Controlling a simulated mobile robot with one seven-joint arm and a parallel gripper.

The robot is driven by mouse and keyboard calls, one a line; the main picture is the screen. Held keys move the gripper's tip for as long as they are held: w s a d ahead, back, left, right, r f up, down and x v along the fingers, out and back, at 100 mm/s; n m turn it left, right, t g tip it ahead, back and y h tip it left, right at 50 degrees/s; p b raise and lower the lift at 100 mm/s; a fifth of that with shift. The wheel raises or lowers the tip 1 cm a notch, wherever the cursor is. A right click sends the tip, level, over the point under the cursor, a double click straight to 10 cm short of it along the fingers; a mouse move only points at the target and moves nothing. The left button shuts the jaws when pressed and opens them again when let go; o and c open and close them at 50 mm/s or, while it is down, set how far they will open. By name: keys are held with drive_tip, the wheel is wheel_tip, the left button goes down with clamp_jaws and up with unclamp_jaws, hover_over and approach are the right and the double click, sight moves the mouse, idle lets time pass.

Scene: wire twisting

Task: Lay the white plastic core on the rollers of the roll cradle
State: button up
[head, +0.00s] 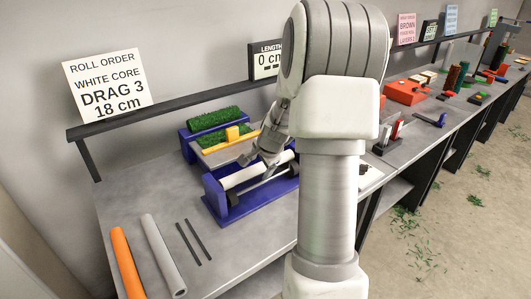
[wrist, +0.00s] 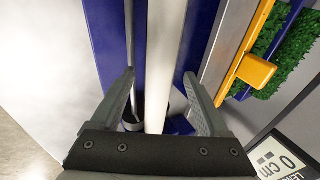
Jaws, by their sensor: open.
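The white plastic core (head: 240,177) lies lengthwise along the dark blue roll cradle (head: 226,212), near its back side in the head view. The core (wrist: 166,60) runs up the middle of the wrist view over the blue cradle (wrist: 104,30). My gripper (head: 268,157) is at the cradle, with its fingers partly hidden by my arm. In the wrist view my gripper (wrist: 160,92) is open, one finger on each side of the core with gaps between. A thin grey rod runs beside the core. I cannot tell whether the core touches the rollers.
Behind the cradle stands a blue frame with green turf strips (head: 214,118) and a yellow slider (head: 233,134). An orange tube (head: 127,262), a grey tube (head: 163,255) and two dark rods (head: 194,242) lie front left. Red and other items stand right along the bench.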

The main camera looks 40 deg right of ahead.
drive_tip(key=p+v, duration=0.2)
drive_tip(key=v, duration=1.4)
drive_tip(key=shift+r, duration=0.3)
drive_tip(key=shift+s, duration=0.1)
drive_tip(key=s+a+r+n+y+p, duration=0.1)
drive_tip(key=a+r+n, duration=0.25)
drive_tip(key=a, duration=0.45)
drive_tip(key=s+a+r+n+y+p, duration=0.15)
drive_tip(key=a+n, duration=0.25)
drive_tip(key=a, duration=0.5)
drive_tip(key=s+a+r+n+p, duration=0.1)
drive_tip(key=s+a+r+n, duration=0.2)
drive_tip(key=s+n, duration=0.2)
drive_tip(key=s+a+r+n+h+p, duration=0.1)
drive_tip(key=s+a+r+n+p, duration=0.1)
drive_tip(key=s+n, duration=0.4)
drive_tip(key=s+a+r, duration=0.1)
drive_tip(key=s, duration=0.2)
drive_tip(key=shift+s+a, duration=0.15)
drive_tip(key=shift+a, duration=0.25)
drive_tip(key=c, duration=0.4)
drive_tip(key=shift+d, duration=0.15)
drive_tip(key=shift+c, duration=0.2)
